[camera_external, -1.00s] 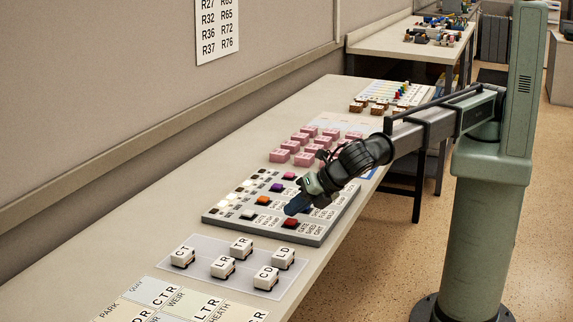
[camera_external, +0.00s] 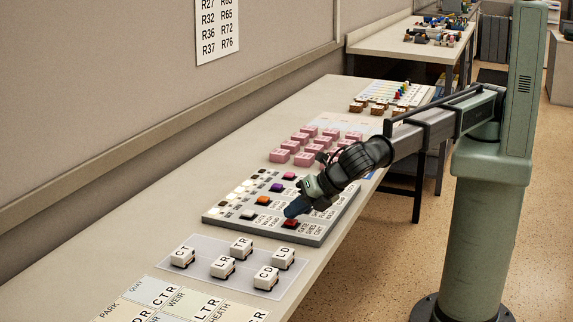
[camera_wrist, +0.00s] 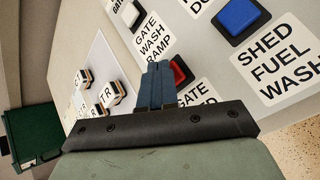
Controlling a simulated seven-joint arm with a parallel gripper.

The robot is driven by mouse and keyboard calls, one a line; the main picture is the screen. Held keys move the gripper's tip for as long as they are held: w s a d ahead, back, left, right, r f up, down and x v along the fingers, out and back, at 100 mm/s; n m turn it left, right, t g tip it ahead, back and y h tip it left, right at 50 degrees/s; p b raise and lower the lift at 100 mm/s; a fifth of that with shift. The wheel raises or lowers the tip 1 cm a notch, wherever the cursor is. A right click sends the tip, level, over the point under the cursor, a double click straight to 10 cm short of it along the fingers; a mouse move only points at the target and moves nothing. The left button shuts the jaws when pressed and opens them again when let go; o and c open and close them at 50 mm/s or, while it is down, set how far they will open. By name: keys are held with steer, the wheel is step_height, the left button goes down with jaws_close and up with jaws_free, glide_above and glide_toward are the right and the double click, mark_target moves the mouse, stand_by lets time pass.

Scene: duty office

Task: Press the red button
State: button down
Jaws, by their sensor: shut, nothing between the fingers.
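The red button (camera_external: 290,222) sits in a dark frame near the front right corner of the grey button panel (camera_external: 262,230). In the wrist view the red button (camera_wrist: 180,72) shows just right of the fingers and is partly covered by them. My gripper (camera_external: 292,210) is shut and empty, its blue fingers pointing down at the panel just behind and above the red button. The shut fingers also show in the wrist view (camera_wrist: 157,80). I cannot tell whether the fingertips touch the button or the panel.
The panel also holds an orange button (camera_external: 263,201), a purple button (camera_external: 277,188) and a blue button (camera_wrist: 240,15). White lettered blocks (camera_external: 222,267) stand on a sheet in front. Pink blocks (camera_external: 303,159) lie behind. The wall runs along the bench's left.

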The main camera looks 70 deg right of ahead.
mark_target(295, 221)
steer(key=shift+r, duration=0.5)
steer(key=shift+r, duration=2.85)
